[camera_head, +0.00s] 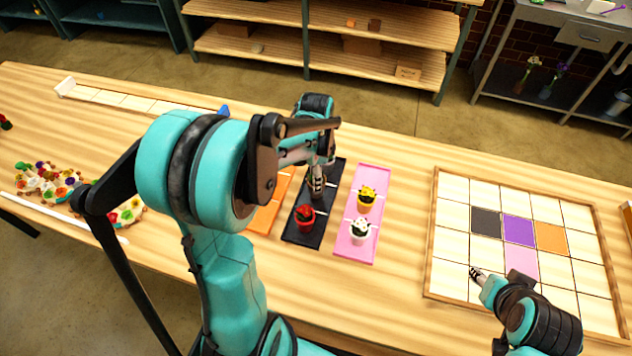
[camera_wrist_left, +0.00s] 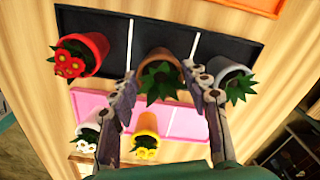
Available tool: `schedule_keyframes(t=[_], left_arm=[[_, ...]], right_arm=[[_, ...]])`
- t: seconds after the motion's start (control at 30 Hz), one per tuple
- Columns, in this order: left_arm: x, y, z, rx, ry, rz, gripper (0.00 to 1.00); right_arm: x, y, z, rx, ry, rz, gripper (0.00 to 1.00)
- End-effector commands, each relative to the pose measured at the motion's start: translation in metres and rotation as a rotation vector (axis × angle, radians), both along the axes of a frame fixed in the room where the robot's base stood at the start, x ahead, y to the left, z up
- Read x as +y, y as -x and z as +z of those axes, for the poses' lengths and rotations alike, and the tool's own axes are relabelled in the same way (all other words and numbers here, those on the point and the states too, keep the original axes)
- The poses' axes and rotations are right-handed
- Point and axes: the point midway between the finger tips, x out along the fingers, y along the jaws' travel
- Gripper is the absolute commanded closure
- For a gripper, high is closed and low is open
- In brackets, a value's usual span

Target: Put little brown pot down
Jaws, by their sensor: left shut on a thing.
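In the head view my left gripper (camera_head: 317,186) points down over the middle of the black tray (camera_head: 297,239). In the left wrist view its two fingers (camera_wrist_left: 167,108) are on either side of the little brown pot (camera_wrist_left: 158,56), which holds a green leafy plant, and it is shut on it. The pot appears over the middle compartment of the black tray (camera_wrist_left: 110,20); I cannot tell whether its base touches. A red pot (camera_head: 305,222) with red flowers stands in the near compartment. A grey-white pot (camera_wrist_left: 226,68) is close beside one finger. My right gripper (camera_head: 475,272) hovers over the tile board.
The pink tray (camera_head: 352,246) holds a yellow pot (camera_head: 366,203) and a white pot (camera_head: 359,236). An orange tray (camera_head: 266,215) lies left of the black one. A framed tile board (camera_head: 455,230) is at right. Loose flowers (camera_head: 48,184) lie at far left.

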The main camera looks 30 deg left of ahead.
Motion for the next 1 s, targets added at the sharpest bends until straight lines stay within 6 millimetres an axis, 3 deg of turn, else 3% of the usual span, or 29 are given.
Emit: schedule_keyframes(t=[0.1, 0.47, 0.5, 0.57, 0.87, 1.0], left_arm=[[0.000, 0.000, -0.018, 0.000, 0.000, 0.000, 0.96], [0.000, 0.000, -0.021, 0.000, 0.000, 0.000, 0.96], [0.000, 0.000, -0.022, 0.000, 0.000, 0.000, 0.51], [0.000, 0.000, -0.021, 0.000, 0.000, 0.000, 0.35], [0.000, 0.000, -0.020, 0.000, 0.000, 0.000, 0.33], [0.000, 0.000, -0.011, 0.000, 0.000, 0.000, 0.33]], right_arm=[[0.000, 0.000, -0.009, 0.000, 0.000, 0.000, 0.60], [0.000, 0.000, -0.011, 0.000, 0.000, 0.000, 0.60], [0.000, 0.000, -0.011, 0.000, 0.000, 0.000, 0.60], [0.000, 0.000, -0.010, 0.000, 0.000, 0.000, 0.60], [0.000, 0.000, -0.010, 0.000, 0.000, 0.000, 0.60], [0.000, 0.000, -0.004, 0.000, 0.000, 0.000, 0.60]])
